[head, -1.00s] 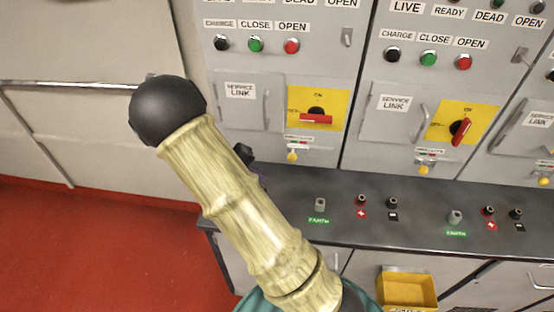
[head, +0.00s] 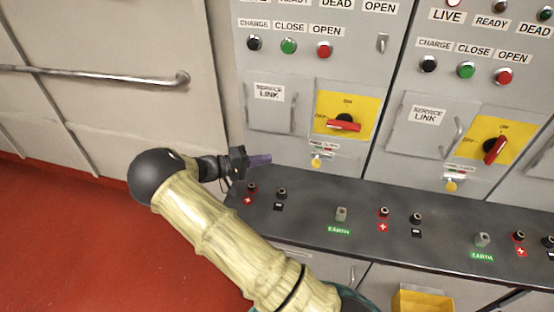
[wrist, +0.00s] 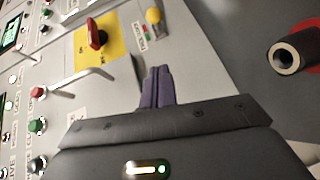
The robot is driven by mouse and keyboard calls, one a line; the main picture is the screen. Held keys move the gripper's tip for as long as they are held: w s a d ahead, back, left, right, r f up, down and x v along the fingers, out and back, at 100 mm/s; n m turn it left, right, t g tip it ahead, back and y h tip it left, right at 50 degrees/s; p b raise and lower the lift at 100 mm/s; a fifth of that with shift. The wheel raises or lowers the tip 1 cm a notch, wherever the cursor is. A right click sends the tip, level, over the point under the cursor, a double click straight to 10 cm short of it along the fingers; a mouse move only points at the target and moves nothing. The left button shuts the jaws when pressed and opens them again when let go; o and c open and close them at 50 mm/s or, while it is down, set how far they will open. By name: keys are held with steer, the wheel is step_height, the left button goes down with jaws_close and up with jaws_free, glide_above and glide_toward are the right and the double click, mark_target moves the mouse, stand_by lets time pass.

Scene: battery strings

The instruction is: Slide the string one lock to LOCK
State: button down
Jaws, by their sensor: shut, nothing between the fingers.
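The lock on the left cabinet is a small yellow knob (head: 316,161) below a yellow switch plate, with a small red and green label above it. What I take to be the same knob also shows at the top of the wrist view (wrist: 153,15). My gripper (head: 268,159) is shut and empty, its purple fingers pointing right, left of the knob and apart from it in the head view. The closed fingers show in the wrist view (wrist: 157,82), below the knob. A second yellow knob (head: 451,186) is on the right cabinet. No string number is readable.
The red-handled switch (head: 344,126) sits just above the left knob. A service link door handle (head: 293,117) sticks out beside it. The dark bench (head: 310,210) below carries terminals and grey earth posts (head: 341,214). A yellow bin (head: 420,300) is lower right.

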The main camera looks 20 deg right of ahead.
steer(key=p, duration=0.3)
glide_toward(316, 161)
steer(key=w+d, duration=0.3)
steer(key=w, duration=0.2)
steer(key=shift+s+d+f+p, duration=0.35)
steer(key=shift+s+d+f, duration=0.05)
steer(key=shift+s+d, duration=0.2)
steer(key=shift+s+d+f+p, duration=0.35)
steer(key=shift+s+d+f, duration=0.1)
steer(key=shift+s+d, duration=0.15)
steer(key=shift+s+d+f, duration=0.15)
steer(key=shift+d+f, duration=0.1)
